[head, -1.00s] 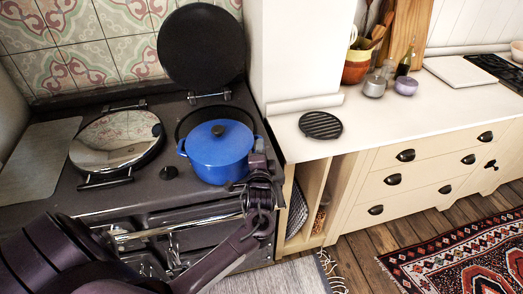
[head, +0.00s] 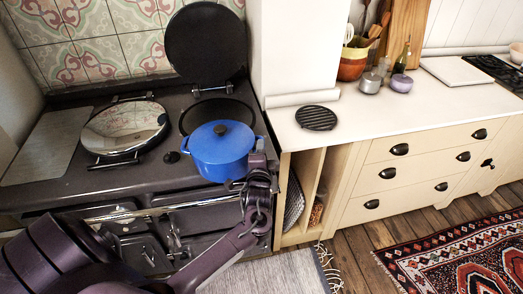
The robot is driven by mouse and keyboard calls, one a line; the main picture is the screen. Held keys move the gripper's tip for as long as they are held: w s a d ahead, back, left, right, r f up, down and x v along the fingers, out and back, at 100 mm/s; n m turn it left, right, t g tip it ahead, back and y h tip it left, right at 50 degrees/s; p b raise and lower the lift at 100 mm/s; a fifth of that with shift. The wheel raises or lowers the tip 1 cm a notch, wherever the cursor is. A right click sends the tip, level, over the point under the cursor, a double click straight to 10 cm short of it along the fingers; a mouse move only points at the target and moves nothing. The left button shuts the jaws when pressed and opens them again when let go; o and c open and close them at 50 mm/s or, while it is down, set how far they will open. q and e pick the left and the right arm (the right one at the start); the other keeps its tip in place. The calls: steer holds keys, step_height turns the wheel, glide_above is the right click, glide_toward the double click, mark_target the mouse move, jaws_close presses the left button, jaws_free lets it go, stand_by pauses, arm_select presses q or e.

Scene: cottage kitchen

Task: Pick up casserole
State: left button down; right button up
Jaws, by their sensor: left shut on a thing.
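The casserole (head: 219,158) is a blue lidded pot with a dark knob on its lid. It is upright over the front part of the dark range cooker, in front of the round hotplate (head: 190,116). My left gripper (head: 257,160) is at the casserole's right side and shut on its right handle, which the fingers largely hide. I cannot tell whether the casserole's base touches the cooker. My right gripper is not in view.
A raised round hotplate lid (head: 206,43) stands behind the casserole; a shut chrome lid (head: 127,126) is to the left. A white wall pillar (head: 300,45) and worktop (head: 390,115) with a black trivet (head: 317,118) are to the right.

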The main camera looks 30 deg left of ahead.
mark_target(236, 171)
arm_select(q)
steer(key=shift+r, duration=0.35)
steer(key=c, duration=1.3)
jaws_free()
steer(key=shift+c, duration=0.2)
steer(key=shift+s+f, duration=0.1)
steer(key=shift+f, duration=0.05)
steer(key=shift+s+d+f, duration=0.1)
steer(key=shift+s+d, duration=0.15)
steer(key=shift+s, duration=0.05)
steer(key=b+v, duration=0.1)
steer(key=v, duration=0.6)
steer(key=shift+b, duration=0.4)
